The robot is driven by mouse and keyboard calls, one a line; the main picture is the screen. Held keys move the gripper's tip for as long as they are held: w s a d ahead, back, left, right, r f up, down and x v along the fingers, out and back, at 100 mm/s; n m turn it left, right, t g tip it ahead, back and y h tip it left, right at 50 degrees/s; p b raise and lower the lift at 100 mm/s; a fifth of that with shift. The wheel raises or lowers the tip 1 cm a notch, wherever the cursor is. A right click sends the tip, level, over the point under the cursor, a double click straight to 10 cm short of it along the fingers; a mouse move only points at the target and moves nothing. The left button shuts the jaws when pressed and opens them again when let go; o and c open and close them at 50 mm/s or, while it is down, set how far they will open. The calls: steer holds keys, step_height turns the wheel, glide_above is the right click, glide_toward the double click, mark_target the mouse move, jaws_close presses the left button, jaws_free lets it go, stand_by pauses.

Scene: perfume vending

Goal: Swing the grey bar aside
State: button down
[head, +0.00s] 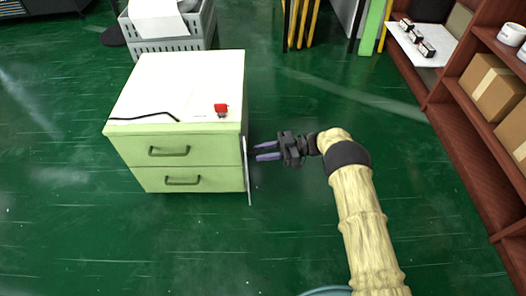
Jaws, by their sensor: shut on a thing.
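The grey bar (248,182) is a thin, light, near-upright strip at the front right edge of the pale green cabinet (135,150). Its lower end reaches a little below the cabinet's bottom edge. My gripper (257,152) comes from the right, with its dark and purple fingers pointing left at the bar's upper part. It is shut on the bar. The exact contact at the fingertips is too small to see clearly.
The cabinet has two drawers with dark handles, both shut. A red item (221,109) and a black cable (150,116) lie on its white top. Brown shelves (460,125) with boxes stand at the right. The green floor (200,245) in front is clear.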

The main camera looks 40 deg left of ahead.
steer(key=shift+w+a+r, duration=0.1)
steer(key=shift+a+r, duration=0.05)
steer(key=shift+a, duration=0.05)
steer(key=c, duration=1.1)
jaws_free()
steer(key=shift+d, duration=0.1)
steer(key=shift+w+d, duration=0.1)
steer(key=b+v, duration=0.1)
steer(key=v, duration=1.6)
steer(key=shift+d+b, duration=0.2)
steer(key=shift+b, duration=0.2)
